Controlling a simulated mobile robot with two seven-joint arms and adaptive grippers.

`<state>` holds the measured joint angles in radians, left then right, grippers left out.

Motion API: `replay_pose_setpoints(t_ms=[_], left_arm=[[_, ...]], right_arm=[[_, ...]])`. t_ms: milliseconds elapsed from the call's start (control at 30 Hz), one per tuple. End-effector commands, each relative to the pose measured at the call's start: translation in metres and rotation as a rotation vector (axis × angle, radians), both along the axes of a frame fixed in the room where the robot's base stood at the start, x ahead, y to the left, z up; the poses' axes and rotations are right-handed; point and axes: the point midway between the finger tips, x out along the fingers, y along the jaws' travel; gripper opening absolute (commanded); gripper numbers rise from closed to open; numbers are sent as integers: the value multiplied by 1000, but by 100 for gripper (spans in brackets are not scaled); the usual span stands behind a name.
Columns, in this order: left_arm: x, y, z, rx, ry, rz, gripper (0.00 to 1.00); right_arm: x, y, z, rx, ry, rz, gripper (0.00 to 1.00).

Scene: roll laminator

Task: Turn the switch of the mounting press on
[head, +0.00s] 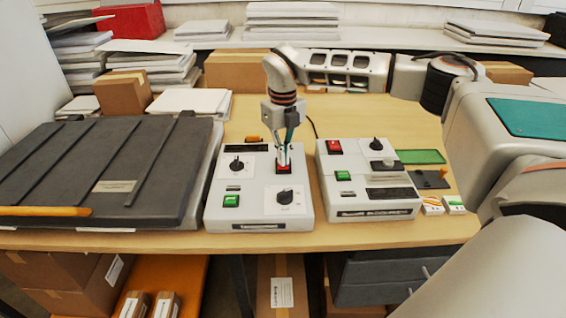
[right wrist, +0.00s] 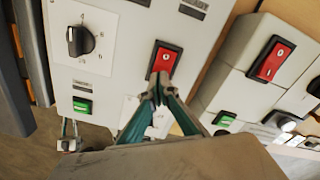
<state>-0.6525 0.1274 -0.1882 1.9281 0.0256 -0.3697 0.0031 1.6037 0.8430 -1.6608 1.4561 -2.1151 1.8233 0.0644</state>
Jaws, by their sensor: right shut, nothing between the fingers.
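A light grey control box (head: 218,205) stands at the table's middle, beside a dark ribbed lid (head: 150,150); I take the two together as the mounting press. Its red rocker switch (head: 284,170) is partly hidden by my gripper, but shows clearly in the right wrist view (right wrist: 166,59). My right gripper (head: 284,158) points down at this switch, shut and empty. In the right wrist view its fingertips (right wrist: 158,84) are at the switch's near edge; I cannot tell whether they touch.
A second grey box (head: 350,192) with its own red switch (head: 334,147) stands close on the right. Black dials (head: 284,197) and a green button (head: 231,201) surround the first switch. Paper stacks and cartons line the back. Bare table lies behind the boxes.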

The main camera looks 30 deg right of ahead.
Motion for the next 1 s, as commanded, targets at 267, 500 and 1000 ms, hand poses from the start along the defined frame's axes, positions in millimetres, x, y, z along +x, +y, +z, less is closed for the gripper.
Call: replay_pose_setpoints(t_ms=[267,500,1000], left_arm=[[1,0,-1,0,-1,0,26],[1,0,-1,0,-4,0,26],[2,0,5,0,-5,0,26]], right_arm=[[0,0,-4,0,0,0,0],[0,0,-8,0,1,0,0],[0,0,-4,0,0,0,0]])
